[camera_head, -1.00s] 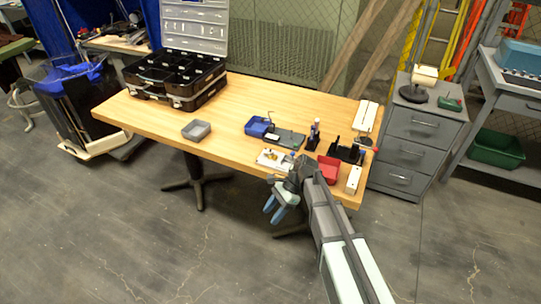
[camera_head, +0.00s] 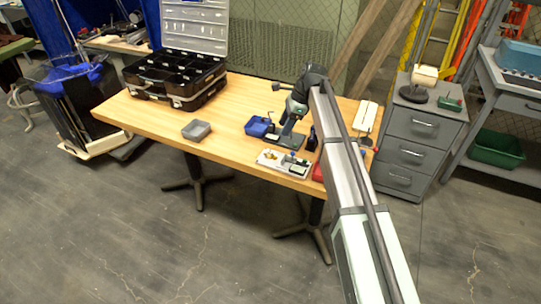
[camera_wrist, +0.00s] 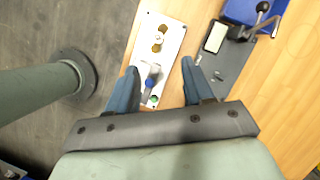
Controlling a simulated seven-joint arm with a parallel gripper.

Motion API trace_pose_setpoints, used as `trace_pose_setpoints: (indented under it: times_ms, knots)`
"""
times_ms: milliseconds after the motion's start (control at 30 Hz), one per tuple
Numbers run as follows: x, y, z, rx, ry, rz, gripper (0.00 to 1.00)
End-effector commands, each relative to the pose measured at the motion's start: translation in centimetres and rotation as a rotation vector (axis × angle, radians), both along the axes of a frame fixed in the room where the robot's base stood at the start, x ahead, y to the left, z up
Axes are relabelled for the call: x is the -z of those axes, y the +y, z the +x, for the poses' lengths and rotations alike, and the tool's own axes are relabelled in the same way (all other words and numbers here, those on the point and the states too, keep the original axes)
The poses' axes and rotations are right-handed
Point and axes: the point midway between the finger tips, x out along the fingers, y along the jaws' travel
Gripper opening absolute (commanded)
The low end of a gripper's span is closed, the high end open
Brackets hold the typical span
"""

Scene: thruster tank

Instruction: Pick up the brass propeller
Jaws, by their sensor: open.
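The brass propeller (camera_wrist: 159,38) is a small gold-coloured piece lying on a white plate (camera_wrist: 174,50) at the table's front edge. In the head view it is a tiny gold spot (camera_head: 268,154) near the plate's left end. My gripper (camera_wrist: 159,67) is open, with its two blue fingers spread and nothing held. In the wrist view the propeller shows beyond the fingertips, between their lines. A small grey-and-blue part (camera_wrist: 151,76) on the plate shows between the fingers. In the head view my gripper (camera_head: 285,131) points down above the table, behind the plate; its fingertips are hard to make out.
A grey tray (camera_head: 196,130) and an open black case (camera_head: 178,78) stand further left.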

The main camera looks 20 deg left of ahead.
Motion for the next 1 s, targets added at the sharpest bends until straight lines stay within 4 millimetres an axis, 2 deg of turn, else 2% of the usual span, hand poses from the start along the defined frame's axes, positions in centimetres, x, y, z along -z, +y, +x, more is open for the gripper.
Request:
trace_pose_setpoints:
  times_ms: [333, 500, 767, 1000]
  knots:
    - [5.4, 1.9, -1.2, -0.002, 0.002, -0.001, 0.52]
    - [6.8, 2.4, -1.5, -0.002, 0.0, 0.0, 0.52]
    - [7.8, 2.7, -1.7, -0.003, 0.001, -0.001, 0.52]
    - [10.5, 3.4, -2.4, -0.002, 0.002, -0.001, 0.52]
